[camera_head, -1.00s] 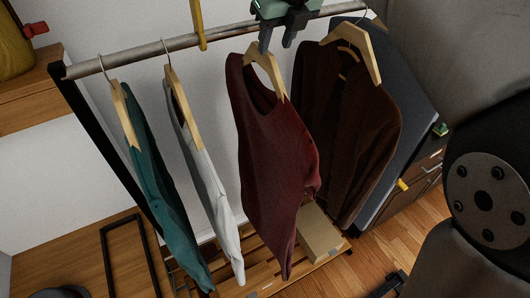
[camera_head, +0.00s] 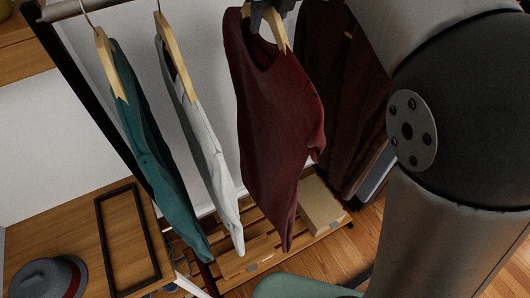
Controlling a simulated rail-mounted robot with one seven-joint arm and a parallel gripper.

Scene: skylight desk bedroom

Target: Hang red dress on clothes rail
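The dark red dress (camera_head: 275,115) hangs from a wooden hanger (camera_head: 280,32) at the top centre of the head view. My gripper (camera_head: 270,14) is at the top edge, with its dark fingertips at the hanger's neck. Most of the gripper is cut off, so its grip on the hanger cannot be told. The hanger's hook is hidden. The clothes rail (camera_head: 66,9) shows only at the top left, where it meets its black post. Whether the red dress's hook is on the rail cannot be seen.
A teal garment (camera_head: 150,160) and a white one (camera_head: 205,150) hang to the left. A dark brown garment (camera_head: 345,95) hangs close on the right. Below are a slatted rack (camera_head: 235,262) with a box (camera_head: 320,207), and a wooden surface with a grey hat (camera_head: 45,278).

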